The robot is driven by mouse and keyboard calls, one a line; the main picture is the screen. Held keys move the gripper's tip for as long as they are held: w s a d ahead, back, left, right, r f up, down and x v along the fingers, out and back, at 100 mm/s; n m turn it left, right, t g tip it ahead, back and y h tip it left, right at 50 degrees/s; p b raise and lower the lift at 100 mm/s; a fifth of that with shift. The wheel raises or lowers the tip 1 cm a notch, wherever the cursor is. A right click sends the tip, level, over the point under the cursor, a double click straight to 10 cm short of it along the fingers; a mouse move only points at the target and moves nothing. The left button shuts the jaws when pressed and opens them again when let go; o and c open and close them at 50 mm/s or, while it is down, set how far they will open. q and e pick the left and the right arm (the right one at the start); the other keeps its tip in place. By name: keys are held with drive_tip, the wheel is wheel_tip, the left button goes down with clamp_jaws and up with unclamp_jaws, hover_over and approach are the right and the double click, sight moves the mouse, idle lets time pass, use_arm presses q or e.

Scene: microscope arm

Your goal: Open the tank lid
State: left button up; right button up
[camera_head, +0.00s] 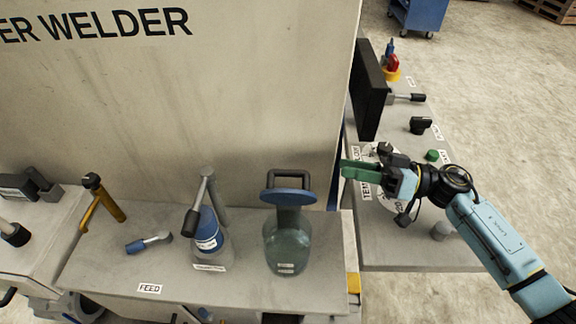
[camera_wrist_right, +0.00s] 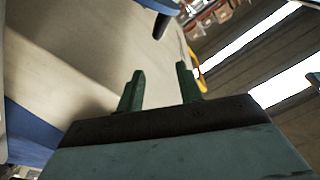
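The tank (camera_head: 287,248) is a translucent grey-green vessel standing on the front shelf. Its blue lid (camera_head: 288,197) sits on top, with a dark loop handle (camera_head: 291,176) standing up at its back. My right gripper (camera_head: 346,169) has green fingers. It is to the right of the lid and handle, apart from them, pointing left. In the right wrist view its two fingers (camera_wrist_right: 159,85) are spread with nothing between them. A blue piece (camera_wrist_right: 150,5) with a dark end shows at the top of that view; it may be the lid. My left gripper is not in view.
Left of the tank stand a blue-and-grey bottle (camera_head: 207,235) with a lever and a small blue-handled lever (camera_head: 148,242). A large beige welder panel (camera_head: 200,110) rises behind. A side shelf with a black screen (camera_head: 369,90) and several knobs lies right, under my right arm.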

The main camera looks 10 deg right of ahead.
sight(302, 175)
drive_tip(key=a, duration=0.4)
drive_tip(key=w+a+f+g, duration=0.1)
drive_tip(key=a, duration=0.3)
drive_tip(key=w+a+g, duration=0.1)
drive_tip(key=a, duration=0.3)
drive_tip(key=shift+w+a+f, duration=0.1)
drive_tip(key=shift+a+f, duration=0.05)
drive_tip(key=shift+f, duration=0.15)
drive_tip(key=shift+c, duration=0.5)
drive_tip(key=shift+f, duration=0.1)
clamp_jaws()
